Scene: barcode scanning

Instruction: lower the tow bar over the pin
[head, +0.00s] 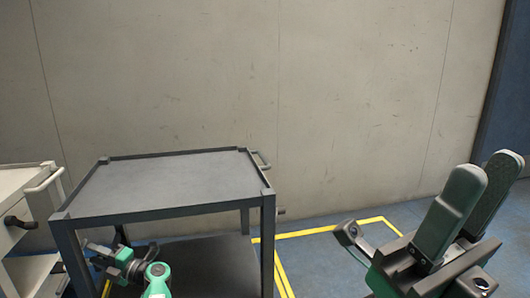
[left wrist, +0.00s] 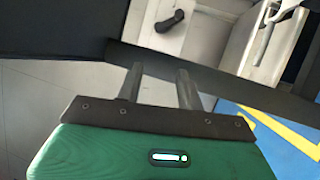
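I cannot make out a tow bar or a pin in either view. My left gripper (head: 92,255) is low at the left of the head view, by the near left leg of the dark cart (head: 165,188). In the left wrist view its two fingers (left wrist: 160,72) stand apart with nothing visible between them. Their tips overlap a dark beam (left wrist: 225,85) in the picture; I cannot tell whether they touch it. My right gripper (head: 485,172) is at the right, its two green-backed fingers upright and apart, with nothing seen between them.
A white cart (head: 20,180) with a pale handle (head: 45,178) and a black latch stands at the far left, close to the dark cart. A concrete wall (head: 330,100) closes the back. Yellow floor lines (head: 320,230) mark open blue floor right of the dark cart.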

